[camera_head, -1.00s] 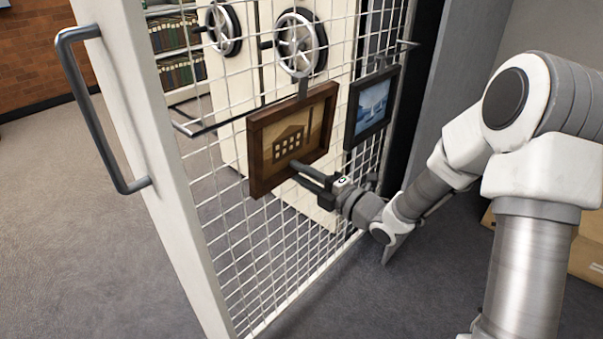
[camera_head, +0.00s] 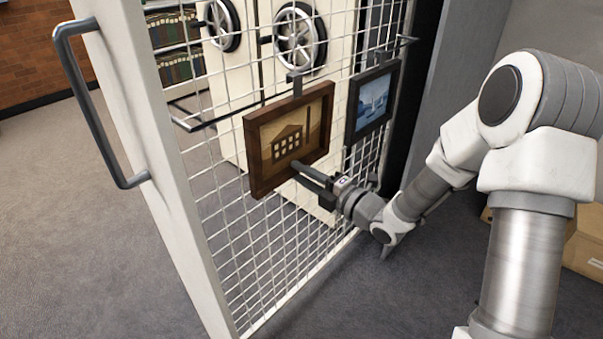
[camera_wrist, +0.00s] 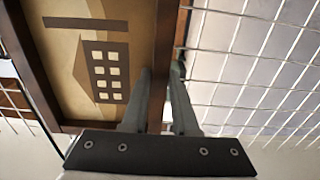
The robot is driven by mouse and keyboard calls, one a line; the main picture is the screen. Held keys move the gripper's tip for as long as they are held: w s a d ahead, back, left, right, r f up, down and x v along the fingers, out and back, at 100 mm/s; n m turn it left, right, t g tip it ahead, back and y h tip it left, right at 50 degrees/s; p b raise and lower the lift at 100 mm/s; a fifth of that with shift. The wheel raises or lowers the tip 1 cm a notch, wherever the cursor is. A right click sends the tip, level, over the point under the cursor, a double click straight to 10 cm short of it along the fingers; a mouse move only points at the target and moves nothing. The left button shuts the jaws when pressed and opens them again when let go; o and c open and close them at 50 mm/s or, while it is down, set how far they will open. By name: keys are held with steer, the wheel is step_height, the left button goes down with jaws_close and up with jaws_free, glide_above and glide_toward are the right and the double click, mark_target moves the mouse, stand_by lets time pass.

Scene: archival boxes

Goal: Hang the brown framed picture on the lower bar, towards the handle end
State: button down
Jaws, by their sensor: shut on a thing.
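The brown framed picture (camera_head: 291,138) shows a dark building on tan. It is upright in front of the white wire mesh screen (camera_head: 262,262), with a dark hanger at its top edge. My gripper (camera_head: 298,172) is shut on the bottom part of its frame; the wrist view shows the fingers (camera_wrist: 160,100) on either side of the frame bar (camera_wrist: 163,70). A dark lower bar (camera_head: 208,124) shows left of the picture; the picture hides part of it. Whether the hanger touches the bar I cannot tell. The grey handle (camera_head: 98,118) is on the white end post at left.
A blue boat picture in a black frame (camera_head: 373,103) hangs on the mesh close to the right. Handwheels (camera_head: 299,40) stand behind the mesh. A cardboard box (camera_head: 585,240) is at far right. The mesh between the brown picture and the end post is clear.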

steer(key=shift+f, duration=0.85)
stand_by(0.4)
steer(key=c, duration=0.6)
jaws_free()
steer(key=shift+f, duration=0.1)
steer(key=shift+c, duration=0.2)
steer(key=v, duration=1.1)
stand_by(0.8)
